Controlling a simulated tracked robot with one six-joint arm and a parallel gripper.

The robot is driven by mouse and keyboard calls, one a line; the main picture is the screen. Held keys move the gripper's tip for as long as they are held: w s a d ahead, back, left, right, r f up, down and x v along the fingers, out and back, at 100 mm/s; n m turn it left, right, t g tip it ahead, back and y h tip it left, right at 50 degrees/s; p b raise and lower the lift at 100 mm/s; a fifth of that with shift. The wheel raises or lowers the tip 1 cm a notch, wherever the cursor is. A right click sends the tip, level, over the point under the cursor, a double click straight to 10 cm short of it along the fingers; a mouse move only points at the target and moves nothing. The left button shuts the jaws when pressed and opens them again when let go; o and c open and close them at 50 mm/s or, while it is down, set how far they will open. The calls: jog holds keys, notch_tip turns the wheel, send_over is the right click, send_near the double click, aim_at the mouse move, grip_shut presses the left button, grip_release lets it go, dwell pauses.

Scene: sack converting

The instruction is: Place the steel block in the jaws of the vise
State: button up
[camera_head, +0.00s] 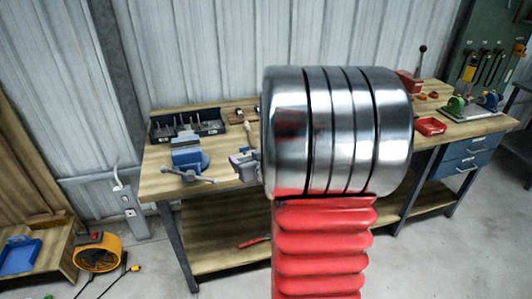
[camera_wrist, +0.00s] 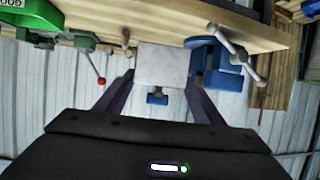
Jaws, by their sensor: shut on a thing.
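My gripper (camera_wrist: 160,84) is shut on the pale grey steel block (camera_wrist: 162,64), which sits between its two dark fingers in the wrist view. In the head view the vise (camera_head: 188,154) stands on the left part of the workbench. A grey shape (camera_head: 243,163) shows right of it, partly behind my arm; I cannot tell whether it is the block or my gripper. How wide the vise jaws stand open is unclear.
A black tool tray (camera_head: 186,130) stands behind the vise on the wooden workbench (camera_head: 155,184). A red bin (camera_head: 430,126) and a green machine (camera_head: 456,106) are at the right. My chrome arm link hides the bench middle.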

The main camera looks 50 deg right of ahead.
jog(key=w+a+f+n+y, duration=0.1)
jog(key=w+a, duration=0.3)
jog(key=a, duration=0.7)
jog(key=w+a+f+n+y, duration=0.1)
jog(key=w+a, duration=0.3)
jog(key=a, duration=0.8)
jog(key=w+a+f+n+t+y, duration=0.1)
jog(key=w+a, duration=0.3)
jog(key=a, duration=0.7)
jog(key=shift+w+a+n+y, duration=0.2)
jog(key=shift+n+y, duration=0.4)
jog(key=shift+y, duration=0.3)
jog(key=shift+f, duration=0.1)
